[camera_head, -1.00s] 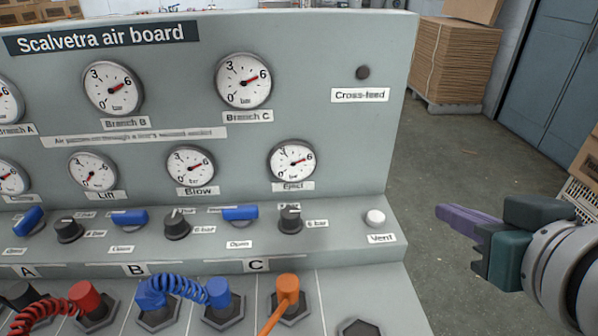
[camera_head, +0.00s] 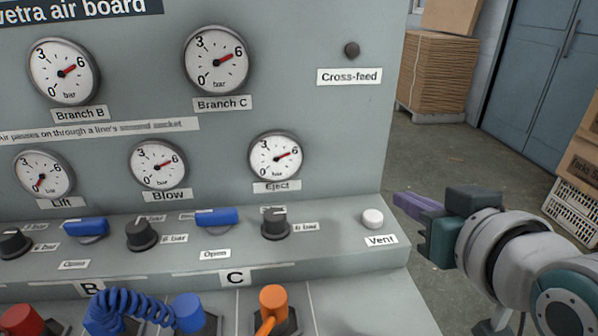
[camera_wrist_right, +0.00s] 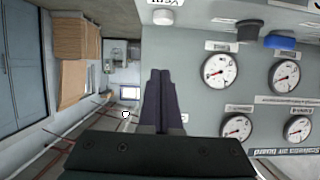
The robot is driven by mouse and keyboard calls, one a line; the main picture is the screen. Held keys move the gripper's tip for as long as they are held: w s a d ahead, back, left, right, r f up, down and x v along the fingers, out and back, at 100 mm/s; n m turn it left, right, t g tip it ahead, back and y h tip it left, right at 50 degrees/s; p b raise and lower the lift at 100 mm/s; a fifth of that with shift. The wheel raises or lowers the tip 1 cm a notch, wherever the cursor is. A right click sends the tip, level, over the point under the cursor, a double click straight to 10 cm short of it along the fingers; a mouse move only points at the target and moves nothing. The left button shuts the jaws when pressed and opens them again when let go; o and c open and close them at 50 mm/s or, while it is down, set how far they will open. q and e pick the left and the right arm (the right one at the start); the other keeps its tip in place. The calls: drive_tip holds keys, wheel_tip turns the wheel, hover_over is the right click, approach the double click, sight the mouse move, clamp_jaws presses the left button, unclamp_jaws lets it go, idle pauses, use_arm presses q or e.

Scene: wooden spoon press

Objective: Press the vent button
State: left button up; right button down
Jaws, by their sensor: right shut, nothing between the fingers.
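The vent button (camera_head: 372,218) is a small white round knob on the right end of the grey board's sloped ledge. The "Vent" label (camera_head: 381,240) is just below it. My right gripper (camera_head: 398,200) is to the right of the button and slightly higher in the head view, with its purple fingers shut and empty, pointing left. A small gap shows between the fingertips and the button. In the right wrist view the shut fingers (camera_wrist_right: 160,78) point up the picture toward the white button (camera_wrist_right: 163,17). My left gripper is out of view.
A black knob (camera_head: 276,225) and a blue lever (camera_head: 216,217) sit left of the button. Gauges cover the upright panel (camera_head: 300,95). An orange plug (camera_head: 273,300) and blue hose (camera_head: 135,305) are below. Open floor (camera_head: 430,150) lies right of the board.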

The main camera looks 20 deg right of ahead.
drive_tip(key=b, duration=0.2)
hover_over(377, 222)
drive_tip(key=f, duration=0.3)
drive_tip(key=shift+s, duration=0.25)
wheel_tip(377, 222, down, 3)
drive_tip(key=shift+f+b, duration=0.1)
drive_tip(key=shift+b, duration=0.4)
drive_tip(key=shift+f, duration=0.35)
drive_tip(key=shift+s+f+b, duration=0.1)
drive_tip(key=shift+f+b, duration=0.45)
drive_tip(key=shift+f, duration=0.6)
drive_tip(key=r+p, duration=0.4)
drive_tip(key=shift+w+r, duration=0.25)
drive_tip(key=shift+r, duration=0.15)
drive_tip(key=p+v, duration=0.2)
drive_tip(key=v, duration=0.7)
drive_tip(key=shift+s+p, duration=0.35)
drive_tip(key=shift+p, duration=0.05)
